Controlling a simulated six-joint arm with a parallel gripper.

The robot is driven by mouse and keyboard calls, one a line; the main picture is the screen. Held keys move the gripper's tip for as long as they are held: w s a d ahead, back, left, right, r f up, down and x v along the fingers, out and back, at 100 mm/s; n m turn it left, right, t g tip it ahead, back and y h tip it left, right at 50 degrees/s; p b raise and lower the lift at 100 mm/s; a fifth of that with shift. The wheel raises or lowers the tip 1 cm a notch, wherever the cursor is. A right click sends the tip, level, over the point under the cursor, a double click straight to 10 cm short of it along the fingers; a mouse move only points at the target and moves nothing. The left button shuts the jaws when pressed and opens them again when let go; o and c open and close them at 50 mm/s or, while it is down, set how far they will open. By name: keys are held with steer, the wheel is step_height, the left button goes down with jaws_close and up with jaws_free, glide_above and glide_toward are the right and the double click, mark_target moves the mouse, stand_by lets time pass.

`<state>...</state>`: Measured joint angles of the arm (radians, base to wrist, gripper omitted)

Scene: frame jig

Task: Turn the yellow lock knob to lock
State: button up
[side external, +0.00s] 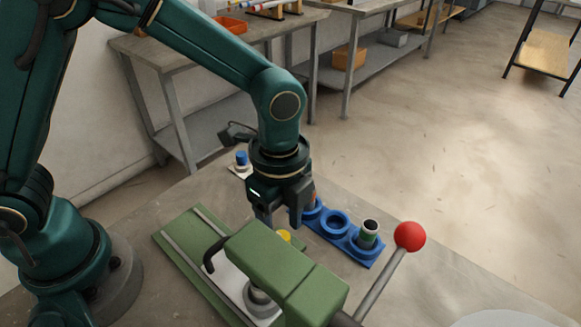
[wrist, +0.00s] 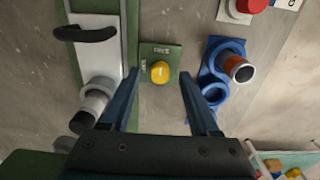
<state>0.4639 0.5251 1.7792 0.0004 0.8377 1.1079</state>
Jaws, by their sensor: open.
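The yellow lock knob (wrist: 160,71) sits on a small green plate (wrist: 150,52) with lettering, in the wrist view. In the side external view only part of the yellow knob (side external: 284,235) shows, partly hidden behind the green press. My gripper (wrist: 158,88) is open, pointing down, with one finger on each side of the knob in the wrist view and nothing between them. In the side external view my gripper (side external: 282,218) hangs just above and behind the knob. I cannot tell the knob's turn position or the exact gap to it.
A green press (side external: 285,270) with a red-balled lever (side external: 409,237) stands in front. A blue rack (side external: 362,254) with round holders and a dark cylinder (side external: 369,232) is to the right. In the wrist view, a red button (wrist: 252,4) is at the top.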

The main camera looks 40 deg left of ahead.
steer(key=shift+f, duration=0.5)
jaws_close()
